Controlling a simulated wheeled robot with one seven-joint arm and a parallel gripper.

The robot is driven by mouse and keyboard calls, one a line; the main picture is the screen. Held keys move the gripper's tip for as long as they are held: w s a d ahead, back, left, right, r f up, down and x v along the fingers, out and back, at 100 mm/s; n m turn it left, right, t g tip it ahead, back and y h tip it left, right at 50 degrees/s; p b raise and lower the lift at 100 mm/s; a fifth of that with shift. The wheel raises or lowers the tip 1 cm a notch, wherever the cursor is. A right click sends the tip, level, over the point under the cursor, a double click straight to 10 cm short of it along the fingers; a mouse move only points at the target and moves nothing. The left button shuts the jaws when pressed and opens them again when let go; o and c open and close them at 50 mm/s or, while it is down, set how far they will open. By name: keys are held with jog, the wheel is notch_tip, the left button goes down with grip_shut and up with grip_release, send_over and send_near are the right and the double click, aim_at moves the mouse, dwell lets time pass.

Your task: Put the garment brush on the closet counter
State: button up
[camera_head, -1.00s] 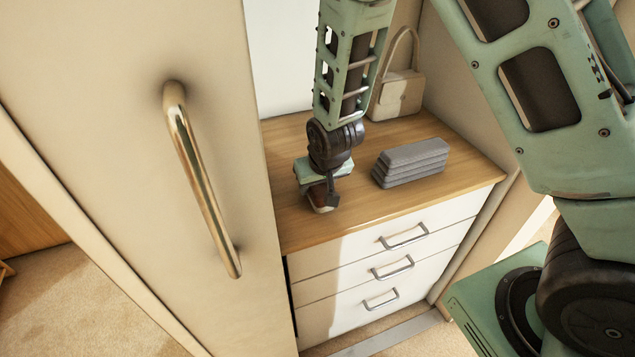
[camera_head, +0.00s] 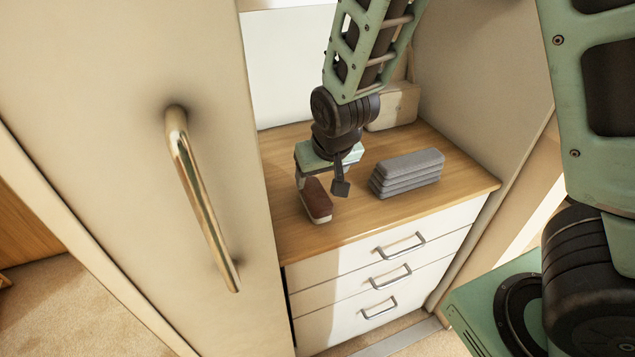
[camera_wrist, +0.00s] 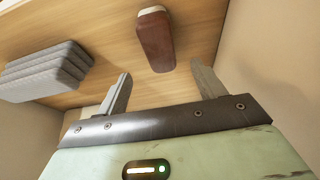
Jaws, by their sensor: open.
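The garment brush (camera_head: 317,199), brown with a pale edge, lies on the wooden closet counter (camera_head: 361,218) near its left side. It also shows in the wrist view (camera_wrist: 155,42), beyond the fingertips and between their lines. My gripper (camera_head: 322,187) is open and empty, just behind and above the brush. In the wrist view both fingers (camera_wrist: 160,84) are spread and apart from the brush. Part of the brush's far end is close to my gripper in the head view, and I cannot tell the exact gap.
A stack of grey folded cloths (camera_head: 407,173) lies right of the brush. A beige handbag (camera_head: 394,106) stands at the back. A cabinet door with a brass handle (camera_head: 200,200) is at the left. White drawers (camera_head: 385,270) are below the counter.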

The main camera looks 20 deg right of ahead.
jog(key=s+a+r+n+g, duration=0.2)
jog(key=s+r, duration=0.3)
jog(key=s, duration=0.6)
jog(key=s+a+r+n+g, duration=0.2)
jog(key=s+a+r+n, duration=0.2)
jog(key=s, duration=0.8)
jog(key=shift+r+n+g+y, duration=0.3)
jog(key=shift+r+n, duration=0.2)
jog(key=shift+n, duration=0.3)
